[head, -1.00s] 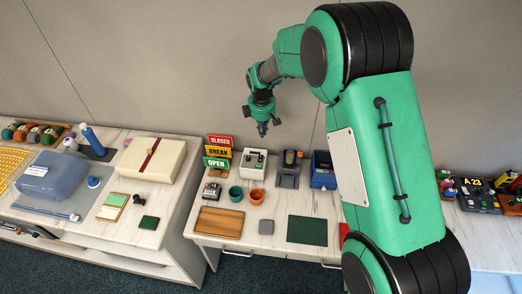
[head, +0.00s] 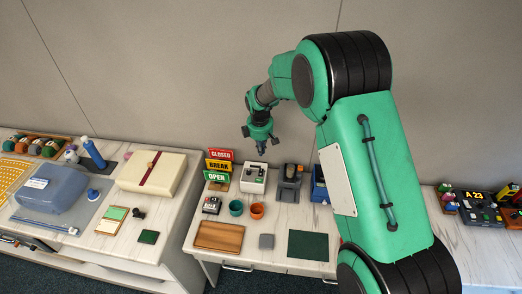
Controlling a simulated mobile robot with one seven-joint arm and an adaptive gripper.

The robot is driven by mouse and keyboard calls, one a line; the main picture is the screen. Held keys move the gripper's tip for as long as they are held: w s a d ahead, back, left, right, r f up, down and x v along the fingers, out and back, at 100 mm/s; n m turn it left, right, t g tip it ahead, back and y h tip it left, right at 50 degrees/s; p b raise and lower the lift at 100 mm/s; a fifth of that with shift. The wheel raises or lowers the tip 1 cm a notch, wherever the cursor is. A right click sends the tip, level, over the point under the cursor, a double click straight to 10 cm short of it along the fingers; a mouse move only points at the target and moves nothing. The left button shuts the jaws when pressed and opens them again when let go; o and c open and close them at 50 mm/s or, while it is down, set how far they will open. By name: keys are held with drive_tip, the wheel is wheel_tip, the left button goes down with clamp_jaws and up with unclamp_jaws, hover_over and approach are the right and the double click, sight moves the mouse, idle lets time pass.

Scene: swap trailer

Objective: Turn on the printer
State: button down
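A small white device (head: 254,178) with dark and red details on top stands at the back of the middle desk, just right of the stacked signs; it may be the printer, but it is too small to be sure. A dark grey device (head: 289,183) with an orange part stands to its right. My gripper (head: 262,150) hangs above and slightly behind the white device, pointing down and apart from it. It looks empty; its fingers are too small to judge.
CLOSED, BREAK and OPEN signs (head: 218,167) stand left of the white device. Teal (head: 236,208) and orange (head: 257,211) cups stand in front. A blue box (head: 319,186) is partly hidden by my arm. A cream box (head: 152,171) lies on the left counter.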

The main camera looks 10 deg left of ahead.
sight(262, 169)
drive_tip(key=f, duration=0.4)
drive_tip(key=w+f, duration=0.1)
drive_tip(key=f, duration=0.2)
drive_tip(key=f+b, duration=0.1)
drive_tip(key=f, duration=0.3)
drive_tip(key=shift+w+f, duration=0.3)
drive_tip(key=shift+w, duration=0.05)
drive_tip(key=shift+w+f, duration=0.1)
drive_tip(key=shift+w+f+g+p, duration=0.1)
drive_tip(key=shift+f+g+p, duration=0.2)
drive_tip(key=shift+g+p, duration=0.2)
drive_tip(key=shift+s, duration=0.25)
drive_tip(key=shift+s+r, duration=0.3)
drive_tip(key=shift+s, duration=0.25)
